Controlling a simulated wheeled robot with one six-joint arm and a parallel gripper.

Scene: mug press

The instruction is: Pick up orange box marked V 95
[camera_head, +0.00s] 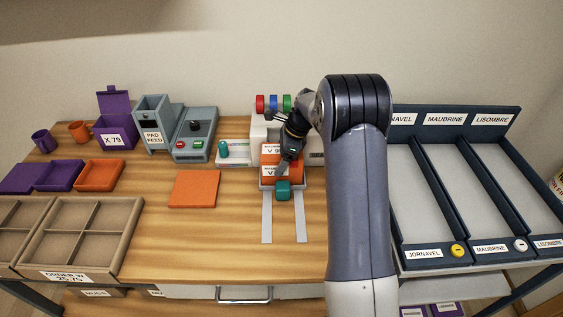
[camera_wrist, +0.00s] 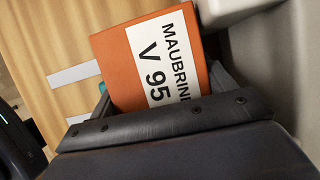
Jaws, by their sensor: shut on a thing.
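The orange box marked V 95 (camera_wrist: 118,62) fills the middle of the wrist view, with a white label reading MAUBRINE V 95. In the head view the orange box (camera_head: 292,166) sits at the grey tray of the white press, partly covered by my gripper. My gripper (camera_head: 284,166) reaches down onto it and is shut on the box. The fingertips are mostly hidden in both views.
A teal block (camera_head: 283,190) is at the tray's front, above two pale rails (camera_head: 267,220). An orange square (camera_head: 195,189) lies left of the rails. A blue rack with labelled lanes (camera_head: 425,265) stands at right. The front middle of the table is clear.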

